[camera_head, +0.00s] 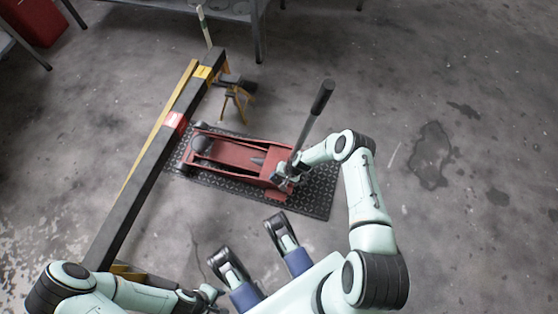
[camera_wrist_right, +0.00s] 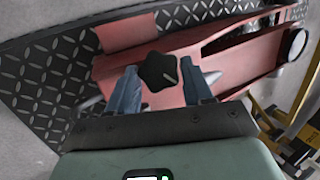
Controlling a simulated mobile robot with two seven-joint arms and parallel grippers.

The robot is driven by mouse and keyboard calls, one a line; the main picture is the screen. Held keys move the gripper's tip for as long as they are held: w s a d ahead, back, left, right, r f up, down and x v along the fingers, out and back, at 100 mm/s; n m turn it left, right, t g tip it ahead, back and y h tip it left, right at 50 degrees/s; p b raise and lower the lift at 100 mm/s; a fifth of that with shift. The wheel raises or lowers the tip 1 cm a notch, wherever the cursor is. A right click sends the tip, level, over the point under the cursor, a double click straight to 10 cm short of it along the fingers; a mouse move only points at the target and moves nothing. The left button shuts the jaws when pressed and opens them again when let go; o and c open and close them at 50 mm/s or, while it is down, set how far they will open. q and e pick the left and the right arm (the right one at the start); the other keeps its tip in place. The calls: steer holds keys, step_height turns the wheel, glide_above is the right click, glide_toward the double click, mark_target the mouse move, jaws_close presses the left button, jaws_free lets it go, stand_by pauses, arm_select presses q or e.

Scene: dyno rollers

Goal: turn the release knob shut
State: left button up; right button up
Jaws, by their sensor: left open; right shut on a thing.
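The release knob (camera_wrist_right: 158,70) is a black star-shaped knob at the rear end of the red floor jack (camera_head: 232,160), with a small pale mark near its right edge. My right gripper (camera_wrist_right: 161,90) has its two bluish fingers on either side of the knob and is shut on it. In the head view my right gripper (camera_head: 283,177) is at the jack's near right end, beside the base of the handle, and hides the knob there. My left gripper (camera_head: 211,294) is open and empty at the bottom of the head view, well away from the jack.
The jack stands on a dark diamond-plate mat (camera_head: 315,195). Its long black handle (camera_head: 312,115) leans up beside my right forearm. A long dark beam (camera_head: 150,175) with red and yellow labels runs along the left. A yellow stand (camera_head: 236,100) is behind the jack. The floor right is clear.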

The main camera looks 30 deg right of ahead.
steer(key=o, duration=1)
steer(key=shift+o, duration=0.2)
